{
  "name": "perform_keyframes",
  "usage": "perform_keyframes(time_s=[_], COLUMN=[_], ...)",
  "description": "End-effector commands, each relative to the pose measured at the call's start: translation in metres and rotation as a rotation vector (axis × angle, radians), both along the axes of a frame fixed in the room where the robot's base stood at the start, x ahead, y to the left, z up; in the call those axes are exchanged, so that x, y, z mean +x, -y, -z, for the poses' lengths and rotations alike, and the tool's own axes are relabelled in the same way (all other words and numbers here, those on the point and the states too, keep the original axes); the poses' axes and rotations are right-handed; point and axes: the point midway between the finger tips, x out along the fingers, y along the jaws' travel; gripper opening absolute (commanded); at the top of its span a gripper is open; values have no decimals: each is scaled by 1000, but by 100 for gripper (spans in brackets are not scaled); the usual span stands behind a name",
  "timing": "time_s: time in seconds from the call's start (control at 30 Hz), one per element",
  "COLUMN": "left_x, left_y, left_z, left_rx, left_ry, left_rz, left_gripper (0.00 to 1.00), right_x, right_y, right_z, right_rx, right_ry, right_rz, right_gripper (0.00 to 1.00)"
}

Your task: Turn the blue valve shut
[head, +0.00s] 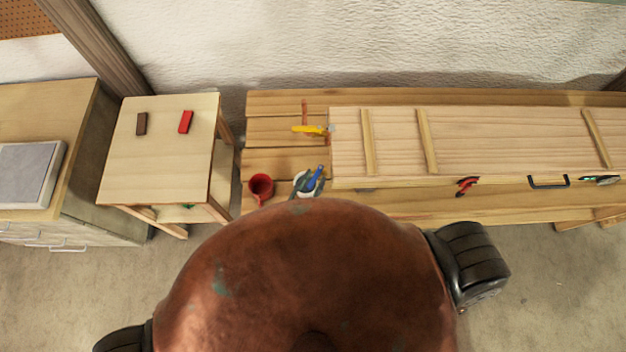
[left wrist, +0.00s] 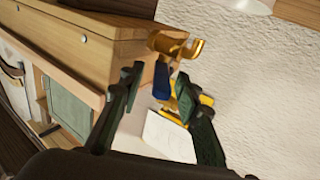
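The blue valve handle (left wrist: 162,80) hangs below a brass fitting (left wrist: 176,44) at the corner of a wooden box in the left wrist view. My left gripper (left wrist: 156,80) is open, its two dark green fingers on either side of the blue handle with gaps visible. In the head view the left gripper (head: 304,183) is small and dark beside the blue handle (head: 316,177), just above my copper-coloured body, which hides the arm. Whether a finger touches the handle is unclear. My right gripper is not in view.
A yellow lever (head: 309,129) lies behind, near the wooden box (head: 380,155). A red mug (head: 261,187) stands left of the gripper. A small table (head: 160,165) holds two blocks.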

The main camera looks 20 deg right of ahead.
Motion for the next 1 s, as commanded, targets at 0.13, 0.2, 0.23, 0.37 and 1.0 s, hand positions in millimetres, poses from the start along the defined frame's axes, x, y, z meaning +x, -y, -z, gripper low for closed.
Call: perform_keyframes(time_s=[0.13,0.2,0.23,0.37,1.0], left_x=[0,-1,-2,-12,-83], left_y=[0,-1,-2,-13,-85], left_z=[0,0,0,1,0], left_rx=[-1,0,0,1,0], left_ry=[1,0,0,-1,-1], left_rz=[0,0,0,-1,0], left_gripper=[30,30,30,30,30], right_x=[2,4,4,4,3], right_y=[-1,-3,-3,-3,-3], right_z=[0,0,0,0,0], right_rx=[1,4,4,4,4], right_ry=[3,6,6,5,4], right_rz=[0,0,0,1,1], right_gripper=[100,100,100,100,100])
